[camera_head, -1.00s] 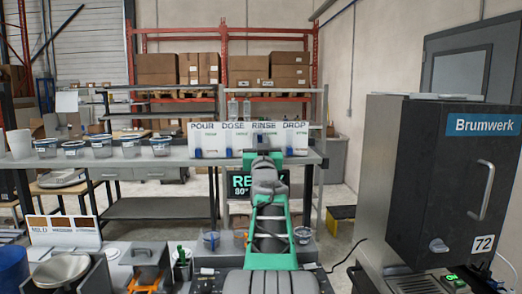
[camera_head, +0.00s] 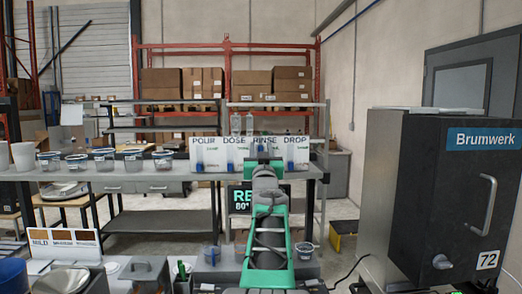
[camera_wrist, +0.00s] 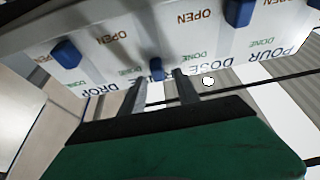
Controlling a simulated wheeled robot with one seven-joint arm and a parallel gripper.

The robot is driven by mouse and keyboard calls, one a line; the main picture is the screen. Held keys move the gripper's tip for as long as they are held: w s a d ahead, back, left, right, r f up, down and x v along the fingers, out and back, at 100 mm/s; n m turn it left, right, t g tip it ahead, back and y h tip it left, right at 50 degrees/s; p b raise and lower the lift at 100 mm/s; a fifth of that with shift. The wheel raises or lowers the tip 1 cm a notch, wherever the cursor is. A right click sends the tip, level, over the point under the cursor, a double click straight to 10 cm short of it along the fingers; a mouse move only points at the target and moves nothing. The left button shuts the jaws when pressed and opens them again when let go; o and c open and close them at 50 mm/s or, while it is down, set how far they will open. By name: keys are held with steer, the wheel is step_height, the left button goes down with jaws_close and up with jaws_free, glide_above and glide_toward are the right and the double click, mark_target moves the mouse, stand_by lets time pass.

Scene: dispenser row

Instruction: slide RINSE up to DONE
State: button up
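The white dispenser panel (camera_head: 243,148) stands on the bench with its columns labelled POUR, DOSE, RINSE and DROP. Blue sliders show below the POUR (camera_head: 199,161), DOSE (camera_head: 230,161) and DROP (camera_head: 290,164) labels. My gripper (camera_head: 263,152) is in front of the RINSE column and hides much of it. In the wrist view the panel appears upside down. There the RINSE slider (camera_wrist: 156,68) sits closer to the DONE line than its neighbours. My gripper's two fingers (camera_wrist: 160,82) stand apart, one on each side of that slider, with gaps showing; contact cannot be made out.
The DROP slider (camera_wrist: 65,53) and DOSE slider (camera_wrist: 238,12) flank the gripper in the wrist view. Several clear cups (camera_head: 104,160) stand on the bench at the left. A dark Brumwerk machine (camera_head: 430,200) stands at the right.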

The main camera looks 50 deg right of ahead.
steer(key=shift+s+a+f+b, duration=0.2)
steer(key=shift+f+b, duration=0.1)
steer(key=b+v, duration=0.2)
steer(key=v, duration=0.5)
steer(key=shift+b, duration=0.4)
steer(key=shift+r, duration=0.15)
